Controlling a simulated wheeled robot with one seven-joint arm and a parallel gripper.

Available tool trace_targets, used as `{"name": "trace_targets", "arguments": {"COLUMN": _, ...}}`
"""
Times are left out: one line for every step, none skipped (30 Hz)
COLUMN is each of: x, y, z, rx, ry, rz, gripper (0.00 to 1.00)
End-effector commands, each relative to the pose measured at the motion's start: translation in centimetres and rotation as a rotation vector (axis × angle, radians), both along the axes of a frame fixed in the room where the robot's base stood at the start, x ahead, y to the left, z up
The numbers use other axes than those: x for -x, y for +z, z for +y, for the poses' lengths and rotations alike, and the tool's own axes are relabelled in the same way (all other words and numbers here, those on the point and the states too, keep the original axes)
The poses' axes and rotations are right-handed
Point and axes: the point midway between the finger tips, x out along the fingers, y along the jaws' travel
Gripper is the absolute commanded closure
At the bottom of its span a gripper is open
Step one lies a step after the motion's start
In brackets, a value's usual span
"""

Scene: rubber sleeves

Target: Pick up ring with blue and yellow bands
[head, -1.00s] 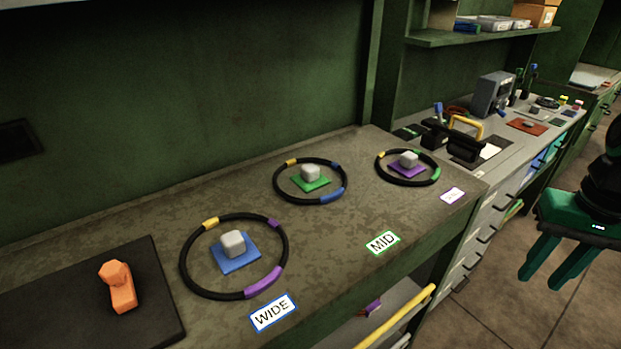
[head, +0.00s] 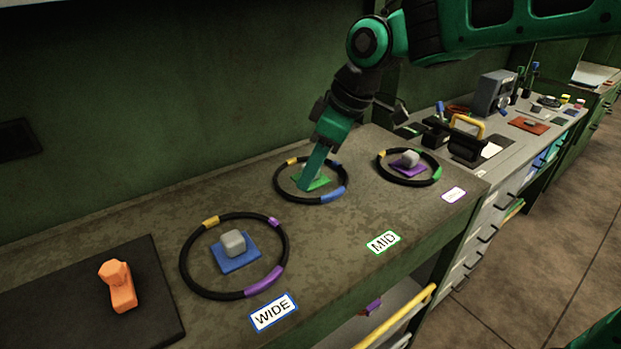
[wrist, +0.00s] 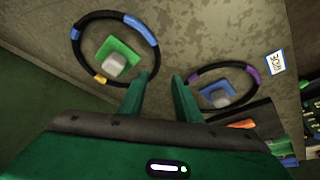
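The black ring with two blue bands and a yellow band (head: 333,194) lies flat on the workbench around a grey block (head: 322,172) on a green square. In the wrist view this ring (wrist: 138,27) is at upper left, its near edge by my left finger. My gripper (head: 306,186) points down over this ring in the head view and partly hides the green square and block. In the wrist view my gripper's fingers (wrist: 160,80) are apart with nothing between them. Whether a finger touches the ring cannot be told.
A larger ring with purple and yellow bands (head: 264,284) lies at left, around a block on a blue square. A smaller ring with green and yellow bands (head: 437,174) lies at right. An orange piece (head: 120,289) rests on a dark mat (head: 60,315). Dark green wall behind.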

Motion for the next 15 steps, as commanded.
{"name": "trace_targets", "arguments": {"x": 0.0, "y": -0.5, "z": 0.1, "rx": 0.001, "ry": -0.001, "rz": 0.002, "gripper": 0.7}}
{"name": "trace_targets", "arguments": {"x": -0.1, "y": -0.7, "z": 0.1, "rx": 0.002, "ry": -0.002, "rz": 0.003, "gripper": 0.7}}
{"name": "trace_targets", "arguments": {"x": -0.1, "y": -0.9, "z": 0.2, "rx": 0.002, "ry": -0.003, "rz": 0.002, "gripper": 0.7}}
{"name": "trace_targets", "arguments": {"x": -0.1, "y": -1.0, "z": 0.2, "rx": 0.002, "ry": -0.003, "rz": 0.002, "gripper": 0.7}}
{"name": "trace_targets", "arguments": {"x": -0.1, "y": -1.1, "z": 0.3, "rx": 0.002, "ry": -0.003, "rz": 0.002, "gripper": 0.7}}
{"name": "trace_targets", "arguments": {"x": -0.2, "y": -1.4, "z": 0.3, "rx": 0.002, "ry": -0.003, "rz": 0.002, "gripper": 0.7}}
{"name": "trace_targets", "arguments": {"x": -0.2, "y": -1.7, "z": 0.3, "rx": 0.001, "ry": -0.002, "rz": 0.003, "gripper": 0.7}}
{"name": "trace_targets", "arguments": {"x": -0.3, "y": -2.0, "z": 0.3, "rx": 0.002, "ry": -0.002, "rz": 0.003, "gripper": 0.7}}
{"name": "trace_targets", "arguments": {"x": -0.4, "y": -2.5, "z": 0.4, "rx": 0.003, "ry": -0.003, "rz": 0.002, "gripper": 0.7}}
{"name": "trace_targets", "arguments": {"x": -0.5, "y": -3.0, "z": 0.4, "rx": 0.002, "ry": -0.004, "rz": 0.002, "gripper": 0.7}}
{"name": "trace_targets", "arguments": {"x": -0.6, "y": -3.4, "z": 0.5, "rx": 0.003, "ry": -0.003, "rz": 0.004, "gripper": 0.7}}
{"name": "trace_targets", "arguments": {"x": -0.7, "y": -4.0, "z": 0.5, "rx": 0.003, "ry": -0.004, "rz": 0.005, "gripper": 0.7}}
{"name": "trace_targets", "arguments": {"x": -0.8, "y": -4.4, "z": 0.5, "rx": 0.003, "ry": -0.003, "rz": 0.004, "gripper": 0.7}}
{"name": "trace_targets", "arguments": {"x": -0.9, "y": -4.8, "z": 0.7, "rx": 0.003, "ry": -0.003, "rz": 0.004, "gripper": 0.7}}
{"name": "trace_targets", "arguments": {"x": -0.9, "y": -5.2, "z": 0.9, "rx": 0.002, "ry": -0.003, "rz": 0.003, "gripper": 0.7}}
